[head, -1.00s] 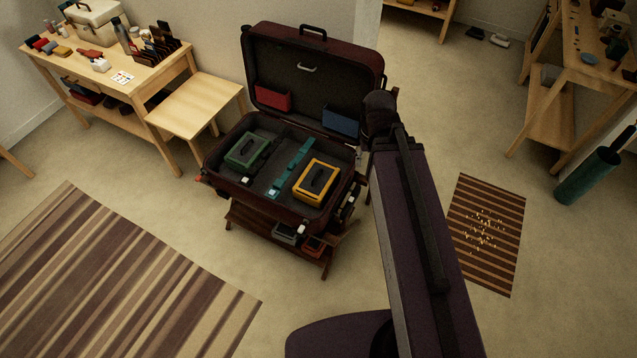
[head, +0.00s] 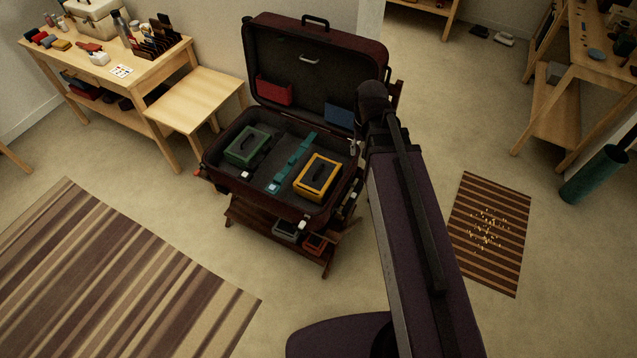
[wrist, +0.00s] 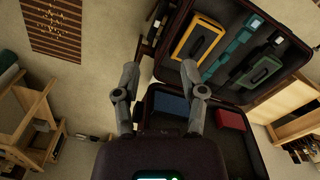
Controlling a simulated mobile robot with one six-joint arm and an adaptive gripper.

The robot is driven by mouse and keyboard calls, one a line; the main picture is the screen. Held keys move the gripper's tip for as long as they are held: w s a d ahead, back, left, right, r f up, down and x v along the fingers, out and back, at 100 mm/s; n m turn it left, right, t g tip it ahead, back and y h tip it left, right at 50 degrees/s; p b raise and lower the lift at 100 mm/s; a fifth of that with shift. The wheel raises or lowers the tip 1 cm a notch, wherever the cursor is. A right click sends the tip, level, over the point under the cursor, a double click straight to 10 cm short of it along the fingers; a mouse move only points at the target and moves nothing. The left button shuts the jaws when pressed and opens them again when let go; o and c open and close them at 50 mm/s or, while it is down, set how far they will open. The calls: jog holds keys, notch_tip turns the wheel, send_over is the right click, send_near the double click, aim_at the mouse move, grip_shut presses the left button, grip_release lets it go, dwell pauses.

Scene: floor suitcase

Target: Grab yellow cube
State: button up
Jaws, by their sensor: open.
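The only yellow thing that stands out is a yellow-edged box with a dark top and handle (head: 317,177), lying in the right part of the open suitcase's lower half (head: 272,213). I see no plain yellow cube. In the wrist view the yellow box (wrist: 180,48) is ahead of my fingers, up and to the right. My gripper (wrist: 158,75) is open, its two grey fingers apart with nothing between them. It is above the suitcase's right side, apart from the box. In the head view my arm mostly hides the gripper.
A green box (head: 247,146) and a teal strip (head: 292,161) share the suitcase bottom. The raised lid (head: 318,78) holds a red pouch (head: 274,91) and a blue pouch (head: 340,115). A wooden stool (head: 196,102) stands left. A striped rug (head: 120,275) covers open floor.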

aim_at(318, 170)
jog(key=w+a+f+m+b, duration=0.2)
jog(key=w+a+f+b, duration=0.3)
jog(key=w+f+b, duration=0.5)
jog(key=w+a+f+m+b, duration=0.3)
jog(key=w+a+f+b, duration=0.3)
jog(key=w+f+b, duration=0.4)
notch_tip(318, 170, down, 2)
jog(key=shift+w+a+b, duration=0.15)
jog(key=shift+w+b, duration=0.15)
jog(key=shift+b, duration=0.05)
notch_tip(318, 170, down, 9)
jog(key=b, duration=0.8)
jog(key=shift+r+b, duration=0.2)
jog(key=shift+b, duration=0.1)
jog(key=shift+f, duration=0.15)
jog(key=shift+d+f+b, duration=0.2)
jog(key=shift+f+b, duration=2.25)
jog(key=shift+b, duration=0.15)
grip_shut()
